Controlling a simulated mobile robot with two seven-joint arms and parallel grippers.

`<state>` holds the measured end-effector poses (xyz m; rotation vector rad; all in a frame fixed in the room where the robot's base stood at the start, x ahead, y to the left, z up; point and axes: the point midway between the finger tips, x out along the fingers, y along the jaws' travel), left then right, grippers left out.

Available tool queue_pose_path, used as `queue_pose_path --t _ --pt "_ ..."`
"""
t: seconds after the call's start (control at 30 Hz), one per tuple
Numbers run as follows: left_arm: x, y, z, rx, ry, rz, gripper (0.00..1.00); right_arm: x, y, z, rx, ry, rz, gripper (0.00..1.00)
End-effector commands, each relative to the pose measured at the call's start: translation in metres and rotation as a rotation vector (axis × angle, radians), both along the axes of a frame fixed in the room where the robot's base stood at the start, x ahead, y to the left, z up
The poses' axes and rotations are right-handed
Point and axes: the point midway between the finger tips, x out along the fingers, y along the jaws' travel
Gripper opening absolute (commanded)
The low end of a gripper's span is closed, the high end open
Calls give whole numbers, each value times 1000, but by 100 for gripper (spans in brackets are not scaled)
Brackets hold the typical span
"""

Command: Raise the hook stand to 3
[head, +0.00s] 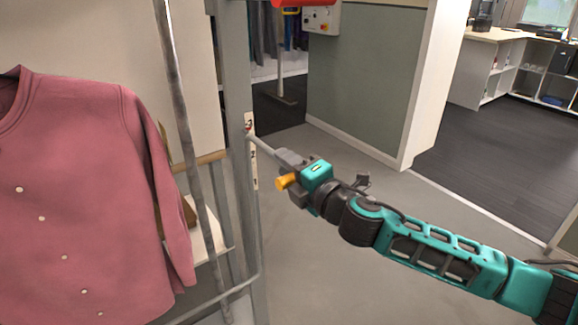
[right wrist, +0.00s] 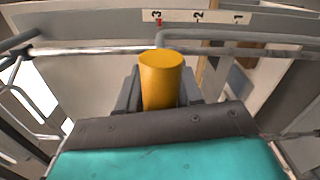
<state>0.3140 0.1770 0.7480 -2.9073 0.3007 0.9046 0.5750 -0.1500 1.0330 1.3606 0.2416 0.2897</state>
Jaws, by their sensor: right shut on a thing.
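The hook stand is a grey metal upright (head: 236,160) with a white scale strip (head: 251,150) on it. In the right wrist view the scale (right wrist: 178,16) reads 3, 2, 1 from left to right, and a small red pointer (right wrist: 159,22) sits at the 3. A grey rod (head: 262,146) runs from the upright to my right gripper (head: 290,170). The gripper is shut on an orange handle (head: 286,182), which stands between the fingers in the right wrist view (right wrist: 161,82). The fingers hide part of the handle. My left gripper is not in view.
A pink buttoned shirt (head: 75,190) hangs at the left, close to the stand. A thin metal pole (head: 180,90) stands between them. A red part (head: 300,3) shows at the top edge. The grey floor (head: 340,270) is clear around my right arm.

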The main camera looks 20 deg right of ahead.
Motion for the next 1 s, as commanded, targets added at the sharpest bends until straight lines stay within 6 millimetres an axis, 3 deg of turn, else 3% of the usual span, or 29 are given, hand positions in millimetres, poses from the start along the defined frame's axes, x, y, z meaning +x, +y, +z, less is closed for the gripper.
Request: queue_pose_path --t 0.03,0.1,0.57,0.6,0.8,1.0 --pt "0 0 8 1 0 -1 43 1 -1 11 -8 -10 -3 0" --pt "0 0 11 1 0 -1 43 1 -1 13 -8 -9 -3 0" --pt "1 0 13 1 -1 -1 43 1 -1 18 -8 -14 -2 0" --pt "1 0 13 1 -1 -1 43 1 -1 18 -7 -15 -2 36" --pt "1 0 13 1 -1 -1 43 1 -1 17 -6 -11 -2 55" --pt "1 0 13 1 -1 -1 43 1 -1 14 -4 -4 -2 56"
